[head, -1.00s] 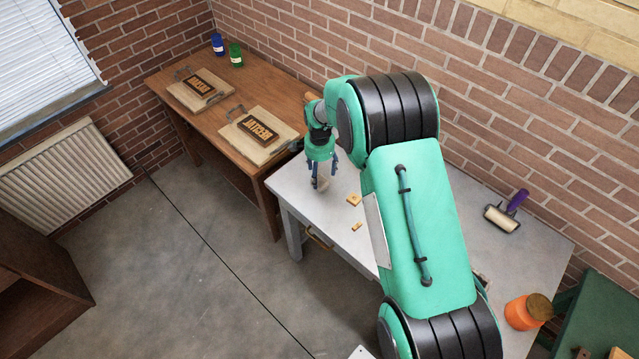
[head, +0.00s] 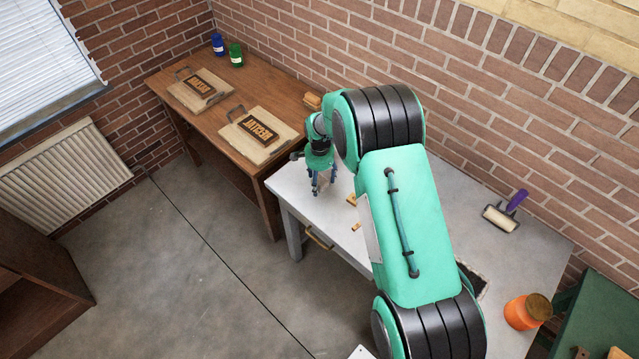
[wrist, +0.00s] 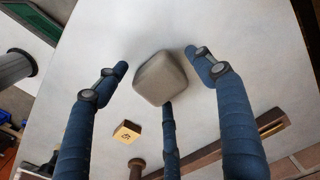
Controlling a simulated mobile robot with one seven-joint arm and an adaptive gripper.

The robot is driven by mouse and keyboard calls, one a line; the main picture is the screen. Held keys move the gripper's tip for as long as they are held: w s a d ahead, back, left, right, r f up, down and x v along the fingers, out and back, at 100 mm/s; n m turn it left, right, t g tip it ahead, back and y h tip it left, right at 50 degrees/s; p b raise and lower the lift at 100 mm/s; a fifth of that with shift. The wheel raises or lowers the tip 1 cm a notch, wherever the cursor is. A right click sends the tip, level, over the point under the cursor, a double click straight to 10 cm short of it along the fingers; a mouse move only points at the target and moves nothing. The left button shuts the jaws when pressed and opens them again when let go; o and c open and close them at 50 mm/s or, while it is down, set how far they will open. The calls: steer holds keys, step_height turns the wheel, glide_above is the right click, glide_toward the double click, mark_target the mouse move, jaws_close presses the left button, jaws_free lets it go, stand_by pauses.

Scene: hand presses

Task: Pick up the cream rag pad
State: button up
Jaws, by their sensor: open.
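The cream rag pad (wrist: 160,78) is a rounded, greyish-cream block on the pale table. In the wrist view it lies between the spread blue fingers of my gripper (wrist: 162,85), with space at the left and right fingers. The third finger's tip is close to the pad's lower edge; I cannot tell whether they touch. In the head view my gripper (head: 319,190) is open and points down over the left end of the table (head: 290,187). The pad is mostly hidden by the fingers there.
Small wooden pieces lie near the gripper: a marked block (wrist: 127,131) and a thin strip (head: 356,226). A purple-handled roller (head: 503,215) and an orange jar (head: 522,313) stand further right. A brown bench (head: 257,171) with two lettered boards adjoins the table.

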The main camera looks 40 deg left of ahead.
steer(key=shift+c, duration=0.2)
stand_by(0.4)
steer(key=c, duration=1.2)
